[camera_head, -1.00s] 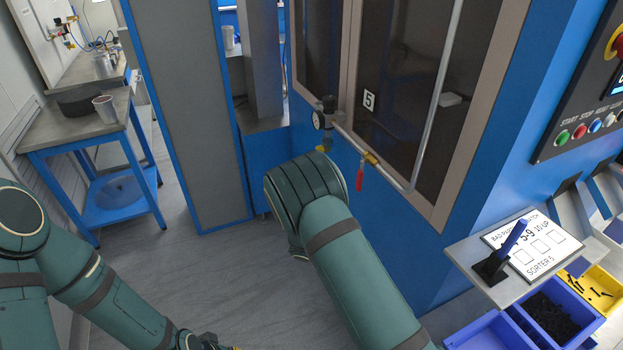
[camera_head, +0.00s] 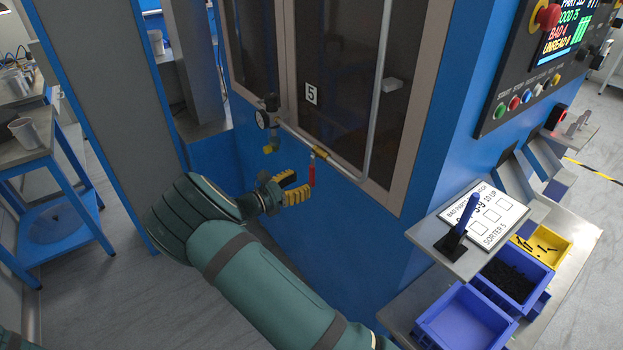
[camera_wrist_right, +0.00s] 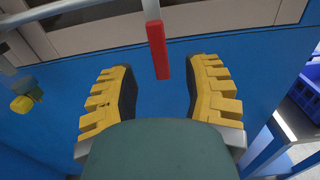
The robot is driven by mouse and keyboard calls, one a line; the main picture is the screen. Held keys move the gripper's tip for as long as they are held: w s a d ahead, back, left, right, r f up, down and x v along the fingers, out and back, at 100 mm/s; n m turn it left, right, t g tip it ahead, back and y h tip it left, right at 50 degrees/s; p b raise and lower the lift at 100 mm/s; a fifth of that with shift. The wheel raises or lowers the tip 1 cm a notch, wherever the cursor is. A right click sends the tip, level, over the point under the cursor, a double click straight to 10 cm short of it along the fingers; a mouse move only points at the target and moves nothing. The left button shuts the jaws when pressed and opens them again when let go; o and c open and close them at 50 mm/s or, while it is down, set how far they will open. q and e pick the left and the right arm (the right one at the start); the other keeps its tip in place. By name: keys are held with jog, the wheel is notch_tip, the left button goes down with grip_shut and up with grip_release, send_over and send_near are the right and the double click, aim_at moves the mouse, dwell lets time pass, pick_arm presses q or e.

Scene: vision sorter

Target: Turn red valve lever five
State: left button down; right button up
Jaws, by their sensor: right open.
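The red valve lever (camera_head: 312,170) hangs down from a brass valve (camera_head: 320,152) on the pipe below the label 5 (camera_head: 311,93). My right gripper (camera_head: 299,186) is open beside the lever, with its yellow fingers pointing toward it. In the right wrist view the red lever (camera_wrist_right: 158,50) hangs ahead of the gap between the two open yellow fingers (camera_wrist_right: 160,95). Nothing is between the fingers close to the palm. My left gripper is not in view.
The blue cabinet wall (camera_head: 345,225) is just behind the lever. A shelf with a sign (camera_head: 490,215) and blue bins (camera_head: 465,318) juts out at right.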

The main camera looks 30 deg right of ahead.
aim_at(310, 178)
jog(key=shift+w+d, duration=0.2)
jog(key=shift+d, duration=2.15)
grip_shut()
